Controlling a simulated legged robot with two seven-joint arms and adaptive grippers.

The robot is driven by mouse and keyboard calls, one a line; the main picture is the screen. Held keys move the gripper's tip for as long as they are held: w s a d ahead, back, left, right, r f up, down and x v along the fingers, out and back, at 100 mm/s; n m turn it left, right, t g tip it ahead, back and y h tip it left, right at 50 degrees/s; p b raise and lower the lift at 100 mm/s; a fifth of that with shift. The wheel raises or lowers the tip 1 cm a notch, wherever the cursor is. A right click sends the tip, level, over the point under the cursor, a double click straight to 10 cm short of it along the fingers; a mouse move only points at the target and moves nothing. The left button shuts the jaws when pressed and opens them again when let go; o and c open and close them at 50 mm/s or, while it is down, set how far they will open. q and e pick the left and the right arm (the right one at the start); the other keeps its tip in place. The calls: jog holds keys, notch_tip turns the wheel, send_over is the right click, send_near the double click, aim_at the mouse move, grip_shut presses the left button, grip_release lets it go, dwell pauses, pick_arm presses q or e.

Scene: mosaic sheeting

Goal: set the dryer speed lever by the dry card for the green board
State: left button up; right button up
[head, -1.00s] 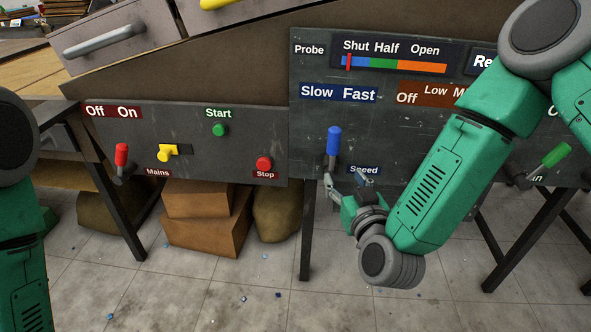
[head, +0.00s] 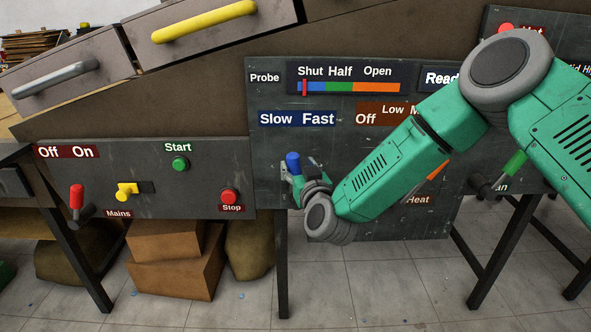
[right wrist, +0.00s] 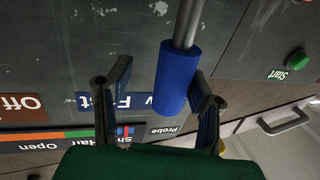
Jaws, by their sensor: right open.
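The dryer speed lever has a blue handle (head: 293,162) below the Slow and Fast label (head: 297,119). It stands roughly upright, near the middle of the label. My right gripper (head: 291,177) is at the lever, with its wrist covering the lower part and the Speed label. In the right wrist view the blue handle (right wrist: 177,80) and its metal rod lie between the two spread fingers (right wrist: 163,95), closer to the right-hand finger. A gap shows on the left-hand side, so the gripper is open around the handle. No dry card or green board is recognisable. My left gripper is out of view.
On the left panel are a red lever (head: 77,197), a yellow Mains switch (head: 128,190), a green Start button (head: 180,163) and a red Stop button (head: 229,196). A Probe gauge (head: 349,87) sits above. A green-handled lever (head: 514,164) and the partly hidden Heat control are to the right.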

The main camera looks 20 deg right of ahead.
jog(key=shift+w+d, duration=0.1)
jog(key=shift+d, duration=0.3)
jog(key=shift+a, duration=0.55)
jog(key=shift+c, duration=1.2)
jog(key=shift+a+r, duration=0.1)
jog(key=shift+a, duration=0.4)
grip_shut()
jog(key=shift+d, duration=0.35)
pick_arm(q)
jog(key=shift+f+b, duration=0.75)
pick_arm(e)
jog(key=d+m, duration=0.1)
jog(key=m, duration=0.1)
jog(key=s+d+f+m, duration=0.1)
jog(key=d, duration=0.1)
jog(key=d+m+t, duration=0.1)
jog(key=m, duration=0.1)
jog(key=shift+s+d+f+m+h, duration=0.2)
jog(key=shift+s+d+m+h, duration=0.05)
jog(key=shift+d+m+h, duration=0.1)
